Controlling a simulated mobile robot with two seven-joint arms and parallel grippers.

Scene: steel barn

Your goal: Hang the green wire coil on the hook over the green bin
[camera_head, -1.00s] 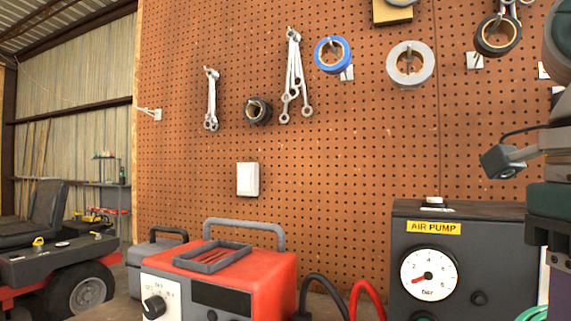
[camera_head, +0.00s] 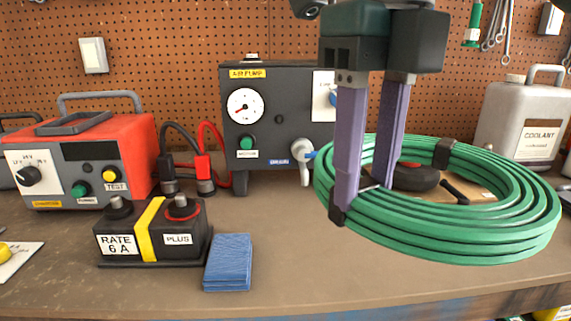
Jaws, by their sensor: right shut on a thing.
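The green wire coil (camera_head: 535,212) hangs in the air over the workbench at the right of the head view, lying roughly flat, with black ties around it. My right gripper (camera_head: 364,188) points down with its two purple fingers at the coil's left side and is shut on the strands there. The hook and the green bin cannot be made out in this view. My left gripper is not in view.
A red charger (camera_head: 95,155), a black battery (camera_head: 150,232), a blue cloth (camera_head: 228,262) and the air pump (camera_head: 270,110) stand left of the coil. A coolant can (camera_head: 520,115) stands behind it at right. The bench front (camera_head: 300,285) is clear.

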